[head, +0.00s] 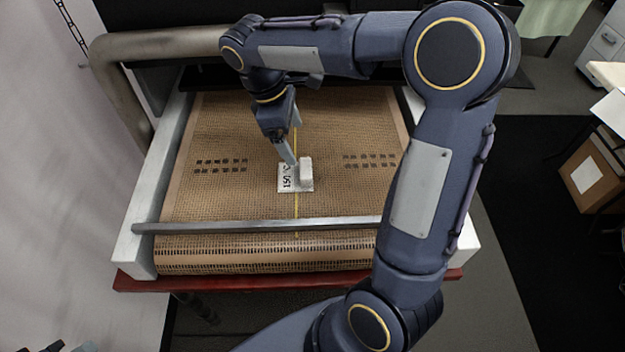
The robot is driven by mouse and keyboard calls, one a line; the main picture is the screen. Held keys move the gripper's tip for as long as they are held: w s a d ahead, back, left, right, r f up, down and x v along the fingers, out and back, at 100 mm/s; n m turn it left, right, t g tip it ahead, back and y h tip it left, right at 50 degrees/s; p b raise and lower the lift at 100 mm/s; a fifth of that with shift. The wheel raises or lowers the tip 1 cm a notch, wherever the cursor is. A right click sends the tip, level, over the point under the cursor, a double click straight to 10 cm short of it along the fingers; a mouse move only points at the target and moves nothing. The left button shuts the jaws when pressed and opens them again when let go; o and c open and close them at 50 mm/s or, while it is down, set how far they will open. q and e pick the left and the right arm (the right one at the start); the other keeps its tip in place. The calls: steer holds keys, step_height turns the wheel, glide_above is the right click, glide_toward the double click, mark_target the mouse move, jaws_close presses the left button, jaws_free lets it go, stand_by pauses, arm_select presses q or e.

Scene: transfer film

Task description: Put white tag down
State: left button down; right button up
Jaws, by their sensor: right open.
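The white tag (284,184) lies flat on the brown woven belt (225,130), near its middle, with dark lettering on it. A small pale block (306,172) stands on the right part of the tag. My right gripper (294,162) points down just above the tag. One finger is seen at the left of the block; the other finger cannot be made out clearly. The gripper is open, and whether it touches the tag cannot be told. My left gripper is not clearly seen.
A metal bar (260,226) crosses the belt's front, above a red edge (250,283). Pale side rails flank the belt. A thick pipe (150,45) bends around the back left. A cardboard box (590,175) stands at the far right. Much of the belt is clear.

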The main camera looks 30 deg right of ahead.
steer(key=s+a+m+t+y, duration=0.2)
steer(key=s+m, duration=0.3)
steer(key=s, duration=0.4)
steer(key=s+a+m+t+y, duration=0.2)
steer(key=s+m+t+y, duration=0.2)
steer(key=s, duration=0.5)
steer(key=shift+s+m+t, duration=0.2)
steer(key=shift+m+t, duration=0.1)
steer(key=shift+m, duration=0.8)
steer(key=shift+o, duration=0.6)
steer(key=shift+s+a+f, duration=0.15)
steer(key=shift+s+a, duration=0.05)
steer(key=n+g+h+b, duration=0.3)
steer(key=n+g, duration=0.2)
steer(key=n, duration=0.8)
glide_above(302, 167)
steer(key=f, duration=0.5)
steer(key=shift+s+a, duration=0.1)
steer(key=shift+a, duration=0.15)
steer(key=shift+f, duration=0.25)
steer(key=f, duration=0.7)
steer(key=shift+d+f+p, duration=0.1)
steer(key=shift+d+p, duration=0.2)
steer(key=c, duration=1.1)
